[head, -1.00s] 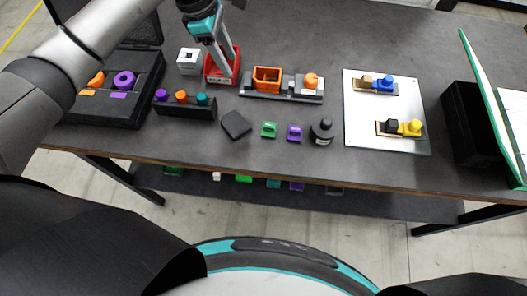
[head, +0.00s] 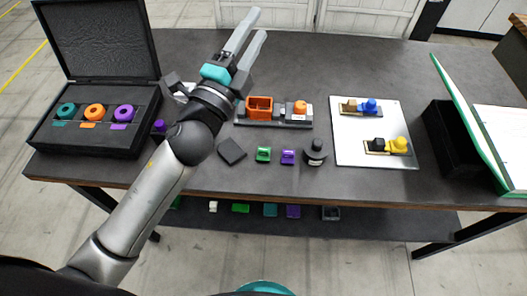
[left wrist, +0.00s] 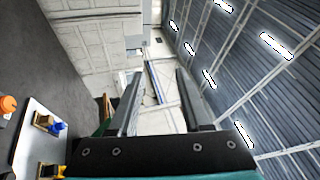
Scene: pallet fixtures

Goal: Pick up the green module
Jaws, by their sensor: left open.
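The green module (head: 263,154) is a small green block on the dark table, near the front edge at the middle. A similar purple module (head: 288,157) stands just right of it. My left gripper (head: 257,23) is open and empty. It is raised over the far part of the table, well beyond the green module, with its fingers pointing up and away. In the left wrist view its two fingers (left wrist: 157,85) are apart, with only wall, ceiling and floor beyond them. The green module is not seen there. My right gripper is not in view.
A flat dark block (head: 232,151) lies left of the green module, a black bottle (head: 315,150) to the right. Behind is a fixture with an orange bin (head: 259,108). A white plate (head: 372,153) is at right, an open black case (head: 85,137) at left.

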